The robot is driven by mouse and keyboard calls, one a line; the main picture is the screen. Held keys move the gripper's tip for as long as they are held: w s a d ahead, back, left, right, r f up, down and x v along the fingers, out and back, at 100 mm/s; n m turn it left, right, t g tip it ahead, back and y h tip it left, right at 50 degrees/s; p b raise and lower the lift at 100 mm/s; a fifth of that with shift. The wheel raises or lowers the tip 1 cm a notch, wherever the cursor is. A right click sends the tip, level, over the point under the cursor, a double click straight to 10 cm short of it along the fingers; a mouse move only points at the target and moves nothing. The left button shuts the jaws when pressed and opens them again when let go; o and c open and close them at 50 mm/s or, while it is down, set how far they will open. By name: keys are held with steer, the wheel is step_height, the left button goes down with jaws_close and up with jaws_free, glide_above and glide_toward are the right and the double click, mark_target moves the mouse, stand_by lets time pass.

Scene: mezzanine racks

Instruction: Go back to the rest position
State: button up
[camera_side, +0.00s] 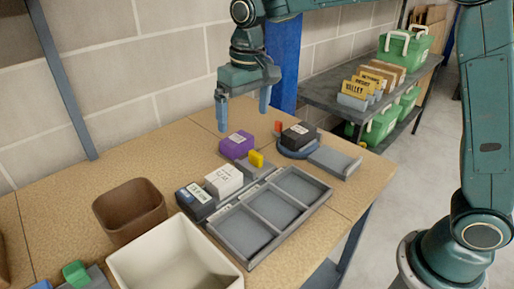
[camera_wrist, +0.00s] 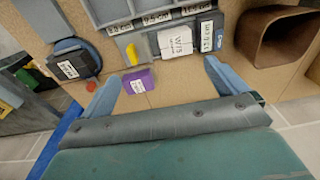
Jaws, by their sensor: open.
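My gripper (camera_side: 243,112) hangs above the back part of the table (camera_side: 196,122), with its two fingers apart and nothing between them. In the wrist view the open gripper (camera_wrist: 160,82) shows its fingers at either side of the lower middle. A purple block (camera_side: 237,145) with a white label stands on the table below the gripper; it also shows in the wrist view (camera_wrist: 139,81), apart from the fingers.
A grey three-compartment tray (camera_side: 322,201) is empty. Beside it are a white box (camera_side: 223,180), a yellow piece (camera_side: 256,158) and a black block (camera_side: 299,134) on a round blue base. A brown bin (camera_side: 130,209) and cream bin (camera_side: 175,262) stand left. A rack (camera_side: 325,92) is behind.

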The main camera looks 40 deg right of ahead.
steer(key=s+d+r+t, duration=0.1)
steer(key=s+d, duration=0.4)
steer(key=s, duration=0.8)
steer(key=s+d+r+t, duration=0.1)
steer(key=s+d+t, duration=0.2)
steer(key=s, duration=1.1)
steer(key=d, duration=0.2)
steer(key=shift+s+d+r+t, duration=0.2)
steer(key=shift+s+d+t, duration=0.05)
steer(key=shift+d+t, duration=0.05)
